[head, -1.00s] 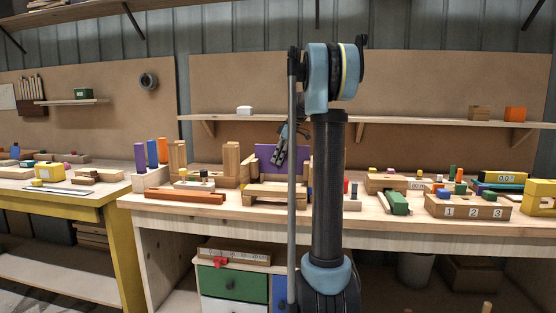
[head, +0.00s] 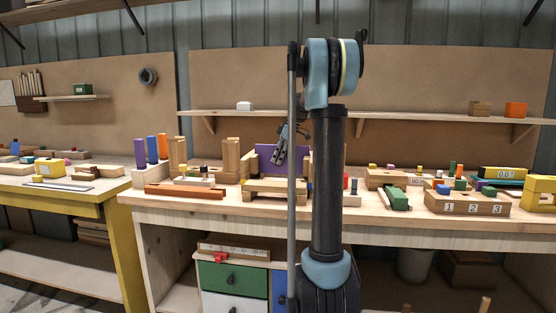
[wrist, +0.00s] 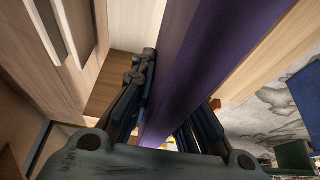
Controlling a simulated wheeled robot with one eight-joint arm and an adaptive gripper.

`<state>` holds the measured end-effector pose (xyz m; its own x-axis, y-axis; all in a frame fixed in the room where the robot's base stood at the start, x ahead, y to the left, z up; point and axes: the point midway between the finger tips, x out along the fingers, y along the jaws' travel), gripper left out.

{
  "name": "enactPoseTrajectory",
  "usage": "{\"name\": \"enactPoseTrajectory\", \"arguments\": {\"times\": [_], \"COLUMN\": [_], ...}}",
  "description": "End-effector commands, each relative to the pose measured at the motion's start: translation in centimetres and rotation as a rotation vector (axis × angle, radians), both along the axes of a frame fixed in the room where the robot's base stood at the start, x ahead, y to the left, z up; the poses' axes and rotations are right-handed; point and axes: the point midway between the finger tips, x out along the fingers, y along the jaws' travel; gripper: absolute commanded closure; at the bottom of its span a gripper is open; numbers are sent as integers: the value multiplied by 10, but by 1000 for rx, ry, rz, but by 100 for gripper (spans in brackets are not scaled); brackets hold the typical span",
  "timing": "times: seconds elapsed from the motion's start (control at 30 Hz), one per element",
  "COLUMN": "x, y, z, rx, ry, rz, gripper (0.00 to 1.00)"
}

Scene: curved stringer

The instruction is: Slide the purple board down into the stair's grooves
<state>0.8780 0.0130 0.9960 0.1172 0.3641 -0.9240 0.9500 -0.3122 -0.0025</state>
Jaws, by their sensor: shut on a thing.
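The purple board (head: 266,153) stands upright at the wooden stair (head: 262,196) on the workbench. In the wrist view the purple board (wrist: 203,52) runs between the two fingers of my gripper (wrist: 178,108). A light wooden piece with dark slots (wrist: 66,30) shows at the upper left there, beside the board. Whether the board's lower edge sits in the grooves cannot be seen.
Wooden uprights (head: 231,158) stand left of the stair. Reddish-brown bars (head: 184,191) lie at the front left. A numbered block box (head: 467,203) and a green block (head: 397,199) stand to the right. A shelf (head: 390,114) runs along the wall behind.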

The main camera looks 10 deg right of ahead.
Motion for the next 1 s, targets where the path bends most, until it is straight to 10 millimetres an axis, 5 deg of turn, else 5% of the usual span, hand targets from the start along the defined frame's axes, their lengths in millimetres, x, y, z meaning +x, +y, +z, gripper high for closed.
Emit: {"name": "enactPoseTrajectory", "arguments": {"times": [1.0], "x": [0], "y": [0], "z": [-21], "rx": [0], "ry": [0], "rz": [0], "gripper": [100]}}
